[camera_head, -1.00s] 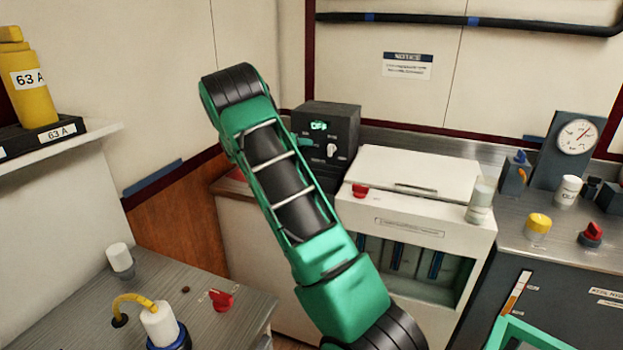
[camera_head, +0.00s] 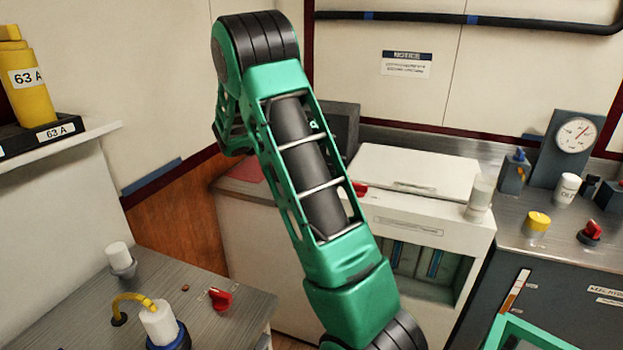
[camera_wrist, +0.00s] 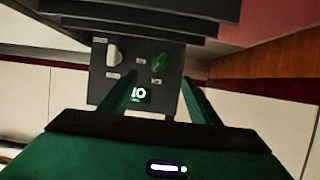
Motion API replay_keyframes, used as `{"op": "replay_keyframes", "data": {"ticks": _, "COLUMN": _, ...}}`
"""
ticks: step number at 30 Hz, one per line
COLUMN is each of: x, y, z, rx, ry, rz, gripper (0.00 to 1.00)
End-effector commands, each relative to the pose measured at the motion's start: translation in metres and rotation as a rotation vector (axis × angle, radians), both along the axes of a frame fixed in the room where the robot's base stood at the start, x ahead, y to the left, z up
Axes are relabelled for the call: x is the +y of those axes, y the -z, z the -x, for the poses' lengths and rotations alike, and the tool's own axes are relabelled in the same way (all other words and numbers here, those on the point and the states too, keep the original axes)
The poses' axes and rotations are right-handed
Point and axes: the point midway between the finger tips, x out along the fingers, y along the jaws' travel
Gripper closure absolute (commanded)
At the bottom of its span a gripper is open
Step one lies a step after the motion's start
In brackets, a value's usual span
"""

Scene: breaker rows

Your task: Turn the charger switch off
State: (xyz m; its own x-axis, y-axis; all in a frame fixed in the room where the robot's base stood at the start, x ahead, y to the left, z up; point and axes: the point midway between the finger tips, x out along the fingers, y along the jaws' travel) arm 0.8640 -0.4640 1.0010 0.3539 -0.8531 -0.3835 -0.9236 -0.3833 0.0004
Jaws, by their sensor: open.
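A dark control box (camera_head: 343,128) stands at the back beside the white cabinet, mostly hidden behind my arm. The panel's labels are too small to read, so I cannot tell which knob is the charger switch. My gripper (camera_wrist: 158,80) is open, its two green fingers apart and pointing at the panel. The green knob appears between the fingertips in the picture; I see no contact. The fingers are hidden in the head view.
The white cabinet (camera_head: 440,228) bears a red knob (camera_head: 360,188). Another red knob (camera_head: 221,299) is on the left counter, and a third (camera_head: 591,232) on the right counter near a gauge (camera_head: 576,135). A shelf (camera_head: 90,138) juts out at left.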

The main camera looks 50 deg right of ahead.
Motion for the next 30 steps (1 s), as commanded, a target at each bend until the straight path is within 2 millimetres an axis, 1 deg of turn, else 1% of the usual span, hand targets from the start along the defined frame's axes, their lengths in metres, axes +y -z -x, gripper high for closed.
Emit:
{"op": "replay_keyframes", "data": {"ticks": 1, "x": 0.008, "y": -0.004, "z": 0.002, "rx": -0.001, "ry": -0.003, "rz": 0.0, "gripper": 0.44}}
{"op": "replay_keyframes", "data": {"ticks": 2, "x": 0.013, "y": -0.006, "z": 0.005, "rx": -0.001, "ry": -0.002, "rz": 0.0, "gripper": 0.44}}
{"op": "replay_keyframes", "data": {"ticks": 3, "x": 0.015, "y": -0.008, "z": 0.01, "rx": 0.003, "ry": 0.002, "rz": -0.007, "gripper": 0.44}}
{"op": "replay_keyframes", "data": {"ticks": 8, "x": 0.018, "y": -0.008, "z": 0.039, "rx": 0.054, "ry": 0.014, "rz": -0.076, "gripper": 0.44}}
{"op": "replay_keyframes", "data": {"ticks": 14, "x": 0.028, "y": -0.007, "z": 0.071, "rx": 0.116, "ry": 0.015, "rz": -0.155, "gripper": 0.44}}
{"op": "replay_keyframes", "data": {"ticks": 23, "x": 0.047, "y": -0.005, "z": 0.118, "rx": 0.201, "ry": 0.003, "rz": -0.27, "gripper": 0.44}}
{"op": "replay_keyframes", "data": {"ticks": 30, "x": 0.066, "y": -0.002, "z": 0.154, "rx": 0.267, "ry": -0.021, "rz": -0.356, "gripper": 0.44}}
